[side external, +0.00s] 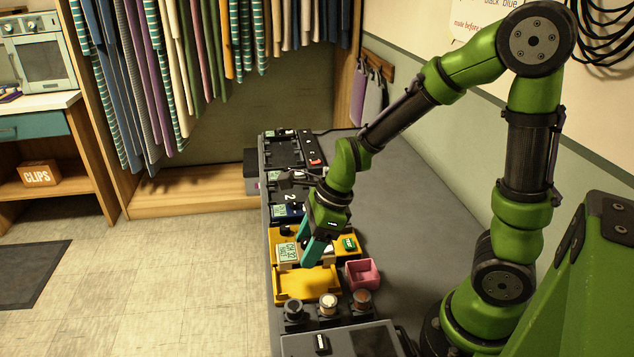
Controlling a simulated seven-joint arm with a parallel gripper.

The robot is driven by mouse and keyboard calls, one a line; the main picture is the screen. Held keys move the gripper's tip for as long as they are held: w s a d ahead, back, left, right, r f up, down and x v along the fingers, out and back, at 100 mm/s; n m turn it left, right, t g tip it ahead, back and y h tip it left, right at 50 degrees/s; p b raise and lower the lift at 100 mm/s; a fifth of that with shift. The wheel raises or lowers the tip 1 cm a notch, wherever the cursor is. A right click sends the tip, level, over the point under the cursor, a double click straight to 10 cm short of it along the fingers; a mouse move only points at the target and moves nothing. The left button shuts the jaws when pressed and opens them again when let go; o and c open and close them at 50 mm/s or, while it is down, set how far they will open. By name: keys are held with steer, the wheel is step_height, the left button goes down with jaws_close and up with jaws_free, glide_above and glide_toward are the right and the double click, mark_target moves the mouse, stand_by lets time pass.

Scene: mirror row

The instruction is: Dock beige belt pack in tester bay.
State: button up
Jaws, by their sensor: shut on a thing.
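The beige belt pack (286,263) shows a greenish screen with dark lettering and sits at my gripper's left side, over the yellow tester (300,297). My gripper (312,262) points down with teal fingers, shut on the pack. The fingers hide the pack's right part. The yellow tester has an open tray-like bay at its front, just below the pack in the picture. From this angle I cannot tell whether the pack touches the bay. A green button or display (349,244) shows on the tester's right side.
A pink square bin (362,273) stands right of the tester. Several round knobs or connectors (328,303) stand in front of it. Dark numbered slots with devices (287,211) run behind it on the grey bench (408,193). The bench's right part is clear. Clothes hang at the back.

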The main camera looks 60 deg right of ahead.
steer(key=shift+w+f, duration=0.15)
steer(key=shift+f, duration=2.3)
steer(key=shift+d+f, duration=0.1)
steer(key=shift+f, duration=1)
steer(key=o, duration=1.2)
steer(key=shift+o, duration=0.2)
steer(key=shift+d+r, duration=0.15)
steer(key=shift+r, duration=0.4)
steer(key=v, duration=1.5)
steer(key=shift+s+r, duration=0.3)
steer(key=shift+r, duration=0.05)
